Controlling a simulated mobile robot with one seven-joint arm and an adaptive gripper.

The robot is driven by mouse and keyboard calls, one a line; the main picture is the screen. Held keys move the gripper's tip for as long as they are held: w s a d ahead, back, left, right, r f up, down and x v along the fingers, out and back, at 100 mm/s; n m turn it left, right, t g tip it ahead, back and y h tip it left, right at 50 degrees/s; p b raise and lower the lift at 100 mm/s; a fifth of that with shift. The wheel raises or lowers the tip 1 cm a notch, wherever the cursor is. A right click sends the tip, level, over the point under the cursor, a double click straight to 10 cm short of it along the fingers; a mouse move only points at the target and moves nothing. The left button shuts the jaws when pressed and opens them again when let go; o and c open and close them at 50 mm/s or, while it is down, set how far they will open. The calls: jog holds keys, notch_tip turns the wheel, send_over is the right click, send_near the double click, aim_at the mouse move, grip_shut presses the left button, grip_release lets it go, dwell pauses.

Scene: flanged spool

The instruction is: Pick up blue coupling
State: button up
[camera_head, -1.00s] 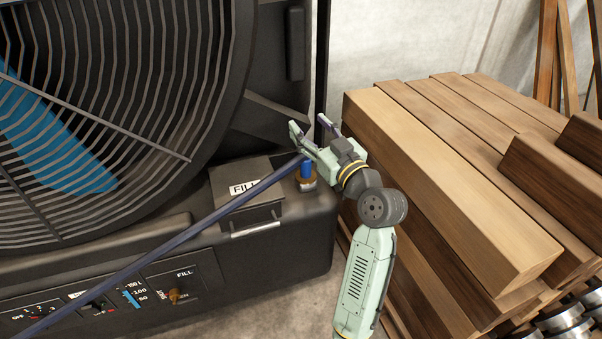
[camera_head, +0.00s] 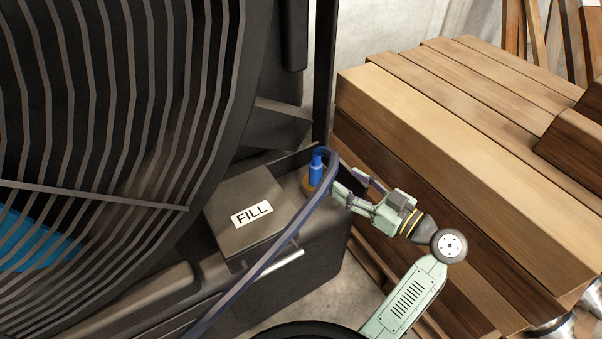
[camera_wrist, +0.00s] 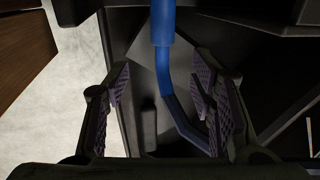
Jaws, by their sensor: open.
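The blue coupling (camera_head: 316,170) stands upright on a brass-coloured fitting (camera_head: 309,187) at the corner of the black machine. A dark blue hose (camera_head: 268,256) arches from its top and runs down to the lower left. My gripper (camera_head: 347,183) is open and empty just right of the coupling, its fingers pointing toward it. In the wrist view, the blue coupling (camera_wrist: 162,24) is at the top centre, beyond the fingertips. The hose (camera_wrist: 178,108) bends down between the two open fingers toward the right one; whether it touches that finger is unclear.
A box lid marked FILL (camera_head: 250,215) is left of the coupling. The large fan grille (camera_head: 120,130) fills the left side. Stacked wooden beams (camera_head: 450,150) stand close on the right, behind my arm. A dark upright post (camera_head: 323,75) rises behind the coupling.

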aim_at(321, 167)
jog(key=p+x, duration=0.1)
jog(key=x, duration=0.4)
jog(key=p+x, duration=0.2)
jog(key=x, duration=0.3)
jog(key=shift+w+a+f, duration=0.1)
jog(key=shift+a+f, duration=0.1)
jog(key=shift+a, duration=0.1)
grip_shut()
dwell(0.4)
jog(key=shift+r, duration=0.1)
